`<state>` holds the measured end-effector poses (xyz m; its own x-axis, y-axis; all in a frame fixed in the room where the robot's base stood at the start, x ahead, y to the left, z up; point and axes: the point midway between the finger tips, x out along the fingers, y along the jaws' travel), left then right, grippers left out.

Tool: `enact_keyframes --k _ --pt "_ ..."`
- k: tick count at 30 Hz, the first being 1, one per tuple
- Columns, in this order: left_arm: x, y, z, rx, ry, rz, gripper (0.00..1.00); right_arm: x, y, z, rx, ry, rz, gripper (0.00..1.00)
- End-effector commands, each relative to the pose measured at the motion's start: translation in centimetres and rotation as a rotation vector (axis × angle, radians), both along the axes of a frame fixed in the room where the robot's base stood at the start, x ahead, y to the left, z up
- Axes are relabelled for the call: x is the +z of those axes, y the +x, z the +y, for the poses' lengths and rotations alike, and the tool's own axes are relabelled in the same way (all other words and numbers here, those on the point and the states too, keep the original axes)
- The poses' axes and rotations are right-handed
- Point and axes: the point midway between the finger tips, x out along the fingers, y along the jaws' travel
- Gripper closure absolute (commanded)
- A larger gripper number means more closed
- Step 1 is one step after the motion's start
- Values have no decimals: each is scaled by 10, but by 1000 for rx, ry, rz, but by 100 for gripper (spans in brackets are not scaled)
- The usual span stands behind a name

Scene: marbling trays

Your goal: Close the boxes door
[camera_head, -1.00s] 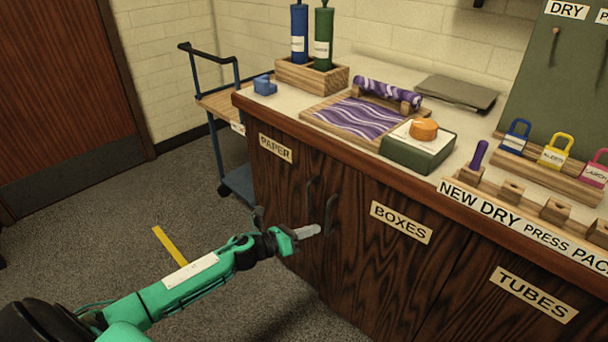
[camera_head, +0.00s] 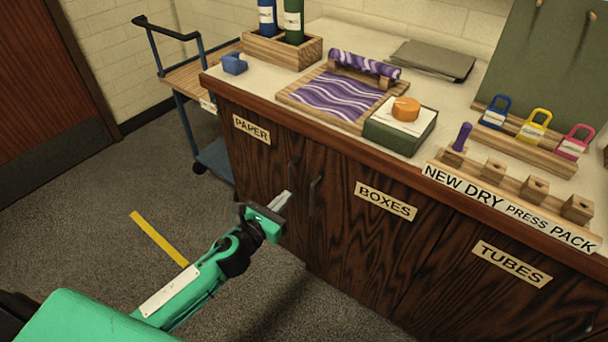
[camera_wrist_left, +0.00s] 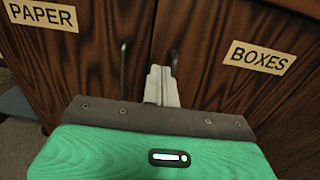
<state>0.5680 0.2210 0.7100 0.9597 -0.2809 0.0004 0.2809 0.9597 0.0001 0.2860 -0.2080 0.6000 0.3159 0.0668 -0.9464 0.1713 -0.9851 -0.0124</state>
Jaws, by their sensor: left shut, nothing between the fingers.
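The boxes door (camera_head: 365,250) is a dark wood cabinet door with a BOXES label (camera_head: 386,200). It looks flush or nearly flush with the cabinet front; a small gap cannot be told. Its dark upright handle (camera_head: 314,195) is by its left edge and also shows in the left wrist view (camera_wrist_left: 174,62). My left gripper (camera_head: 284,198) is shut and empty, in front of the paper door's handle (camera_head: 291,178) in the head view. In the left wrist view its fingertips (camera_wrist_left: 160,75) point between the two handles; contact cannot be told. My right gripper is out of view.
The paper door (camera_head: 258,160) is on the left and the tubes door (camera_head: 480,300) on the right. The counter above holds a marbled tray (camera_head: 300,90) and a green box (camera_head: 398,135). A blue cart (camera_head: 180,110) stands at the left end. Open floor lies in front.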

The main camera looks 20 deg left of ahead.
Motion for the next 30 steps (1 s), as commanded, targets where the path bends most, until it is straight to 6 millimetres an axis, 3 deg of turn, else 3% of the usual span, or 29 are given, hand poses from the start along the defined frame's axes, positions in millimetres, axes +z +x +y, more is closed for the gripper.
enact_keyframes --k 15,21,30 --pt "1 79 -24 -1 -1 -1 100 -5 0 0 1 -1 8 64" --pt "0 94 -28 -2 0 0 100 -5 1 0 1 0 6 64" --pt "0 97 -29 -2 0 1 100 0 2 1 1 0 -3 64"
